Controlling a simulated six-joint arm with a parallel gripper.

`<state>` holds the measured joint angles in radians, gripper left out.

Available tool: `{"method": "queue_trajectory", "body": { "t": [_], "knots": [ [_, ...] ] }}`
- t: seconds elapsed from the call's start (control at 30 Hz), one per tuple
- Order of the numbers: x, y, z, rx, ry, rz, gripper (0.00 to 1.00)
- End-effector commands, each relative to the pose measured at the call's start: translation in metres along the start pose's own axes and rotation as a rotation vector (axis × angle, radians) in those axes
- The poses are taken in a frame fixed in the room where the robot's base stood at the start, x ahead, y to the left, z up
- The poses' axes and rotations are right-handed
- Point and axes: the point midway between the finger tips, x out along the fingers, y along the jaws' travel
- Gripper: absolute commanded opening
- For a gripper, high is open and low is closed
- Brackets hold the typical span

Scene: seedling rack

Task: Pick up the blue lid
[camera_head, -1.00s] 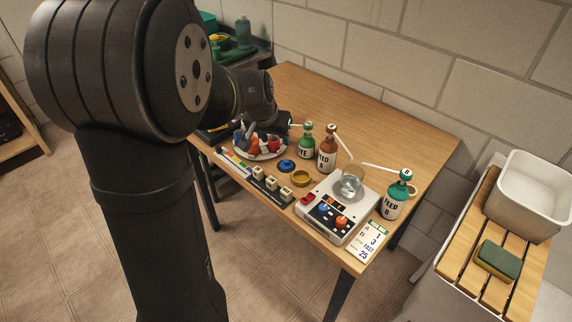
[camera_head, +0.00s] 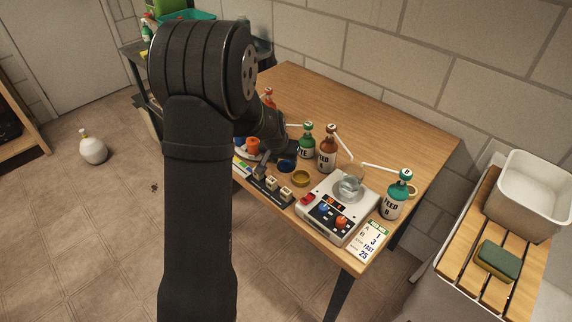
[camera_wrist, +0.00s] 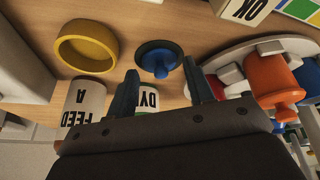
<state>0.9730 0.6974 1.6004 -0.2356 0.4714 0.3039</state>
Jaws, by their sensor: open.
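The blue lid (camera_head: 287,165) lies on the wooden table, left of the yellow lid (camera_head: 301,178) and in front of the green bottle (camera_head: 306,147). In the wrist view the blue lid (camera_wrist: 158,52) is a dark-rimmed disc with a bright blue knob. My gripper (camera_wrist: 160,80) is open and empty. Its two fingers point toward the blue lid, one tip on each side of it in the picture. I cannot tell how far apart the tips and the lid are. In the head view my arm hides most of the gripper.
A round plate (camera_wrist: 300,50) with orange, red and blue pieces is right of my gripper in the wrist view. A brown bottle (camera_head: 327,153) stands behind the yellow lid. A white device (camera_head: 325,215) with a beaker (camera_head: 350,186) is to the right. Small blocks (camera_head: 272,184) line the front edge.

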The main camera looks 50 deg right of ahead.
Motion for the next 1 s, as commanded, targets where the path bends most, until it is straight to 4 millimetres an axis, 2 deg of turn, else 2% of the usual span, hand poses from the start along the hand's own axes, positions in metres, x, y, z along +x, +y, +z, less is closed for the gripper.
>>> {"method": "queue_trajectory", "body": {
  "t": [0.1,0.37,0.5,0.53,0.97,1.0],
  "knots": [
    [0.0090,0.0001,0.0003,0.000,-0.001,0.000,0.48],
    [0.0102,0.0000,0.0001,0.000,0.000,0.000,0.48],
    [0.0101,-0.0001,0.0001,0.000,0.000,0.000,0.21],
    [0.0101,-0.0001,0.0001,0.000,0.000,0.000,0.16],
    [0.0087,-0.0001,-0.0005,0.000,0.000,0.000,0.15],
    [0.0072,0.0000,-0.0013,0.000,0.001,0.000,0.11]
  ]
}}
